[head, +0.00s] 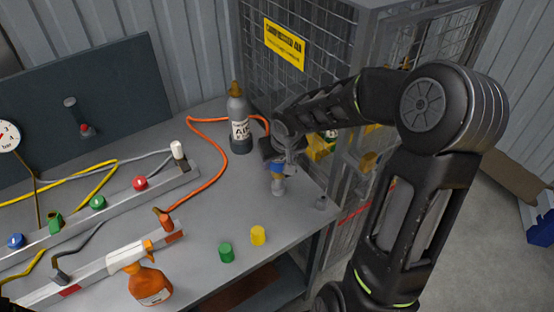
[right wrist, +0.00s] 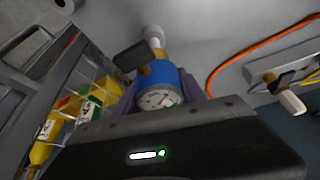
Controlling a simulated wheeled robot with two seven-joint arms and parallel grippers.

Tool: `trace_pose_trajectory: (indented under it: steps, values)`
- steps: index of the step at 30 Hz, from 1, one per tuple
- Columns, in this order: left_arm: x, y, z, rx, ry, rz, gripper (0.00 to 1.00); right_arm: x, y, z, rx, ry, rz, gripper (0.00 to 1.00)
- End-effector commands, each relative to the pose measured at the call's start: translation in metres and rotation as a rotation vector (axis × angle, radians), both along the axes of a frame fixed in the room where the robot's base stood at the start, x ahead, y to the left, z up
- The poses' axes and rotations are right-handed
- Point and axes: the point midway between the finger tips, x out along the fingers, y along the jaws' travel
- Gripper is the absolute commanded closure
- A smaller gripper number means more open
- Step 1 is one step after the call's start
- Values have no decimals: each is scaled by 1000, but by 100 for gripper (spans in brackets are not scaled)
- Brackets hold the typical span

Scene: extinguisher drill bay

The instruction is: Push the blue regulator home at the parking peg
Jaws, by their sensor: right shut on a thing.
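The blue regulator (head: 278,169) is in my right gripper (head: 283,160), near the right end of the bench. In the right wrist view the regulator (right wrist: 165,76) shows a blue body, a white gauge, a brass fitting and a dark knob. The purple-grey fingers of my right gripper (right wrist: 165,98) are shut on its two sides. A light grey peg (head: 278,187) stands right below the regulator; it also shows beyond the brass fitting in the right wrist view (right wrist: 154,36). The brass end lines up with the peg and seems to meet it; I cannot tell how far it is seated.
A grey air bottle (head: 238,125) stands behind with an orange hose (head: 205,150). A short grey stub (head: 320,203) is to the right. Green (head: 226,252) and yellow (head: 258,235) caps and a spray bottle (head: 148,280) stand in front. A wire cage (head: 300,60) borders the back right.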

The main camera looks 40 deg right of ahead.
Motion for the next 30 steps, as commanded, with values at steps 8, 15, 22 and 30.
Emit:
trace_pose_trajectory:
  steps: [8,15,22,30]
  values:
    - [0,0,-3,0,0,0,50,0,0,-1,-1,-2,0,95]
    - [0,0,-10,0,0,0,50,0,1,-5,0,-3,0,95]
    - [0,0,-10,0,0,0,50,0,1,-4,-1,-2,0,95]
    - [0,0,-10,0,0,0,50,0,0,-4,-1,-2,0,95]
